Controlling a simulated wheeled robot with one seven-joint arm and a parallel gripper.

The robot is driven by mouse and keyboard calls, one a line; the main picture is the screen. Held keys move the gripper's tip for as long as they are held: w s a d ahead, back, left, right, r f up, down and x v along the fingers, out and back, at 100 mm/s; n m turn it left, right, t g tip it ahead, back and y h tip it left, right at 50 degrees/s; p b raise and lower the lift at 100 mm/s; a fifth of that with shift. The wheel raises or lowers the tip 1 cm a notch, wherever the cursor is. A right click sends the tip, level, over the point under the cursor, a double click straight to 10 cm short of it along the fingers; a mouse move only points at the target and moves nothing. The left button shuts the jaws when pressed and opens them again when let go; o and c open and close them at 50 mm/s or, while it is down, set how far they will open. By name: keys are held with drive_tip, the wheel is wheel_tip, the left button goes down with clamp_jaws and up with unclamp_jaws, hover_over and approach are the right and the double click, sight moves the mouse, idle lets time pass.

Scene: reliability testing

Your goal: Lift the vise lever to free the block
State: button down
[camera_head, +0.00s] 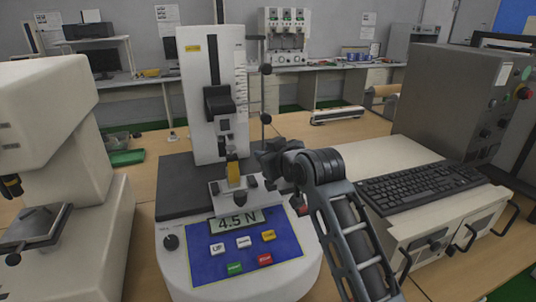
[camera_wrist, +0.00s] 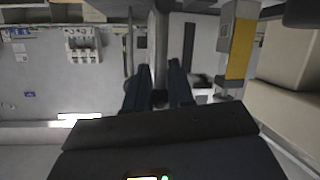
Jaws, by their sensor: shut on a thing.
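The test stand (camera_head: 212,105) is a white column on a round base, with a display reading 4.5 N. A yellow block (camera_head: 234,174) sits upright at its clamp, above the display; it also shows in the wrist view (camera_wrist: 239,50). The grey vise lever (camera_wrist: 160,45) stands between my gripper's dark fingers (camera_wrist: 154,75) in the wrist view. In the head view my gripper (camera_head: 265,158) is just right of the block, shut on the lever, and it hides the grip point.
A white machine (camera_head: 45,130) stands close on the left. A keyboard (camera_head: 420,187) and a grey control cabinet (camera_head: 450,95) are on the right. A green tray (camera_head: 127,157) lies on the table behind. Coloured buttons (camera_head: 243,241) face the front of the stand.

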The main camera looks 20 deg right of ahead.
drive_tip(key=shift+a, duration=0.15)
drive_tip(key=c, duration=1)
unclamp_jaws()
drive_tip(key=shift+b+v, duration=0.5)
drive_tip(key=shift+v, duration=3.4)
drive_tip(key=shift+f, duration=0.1)
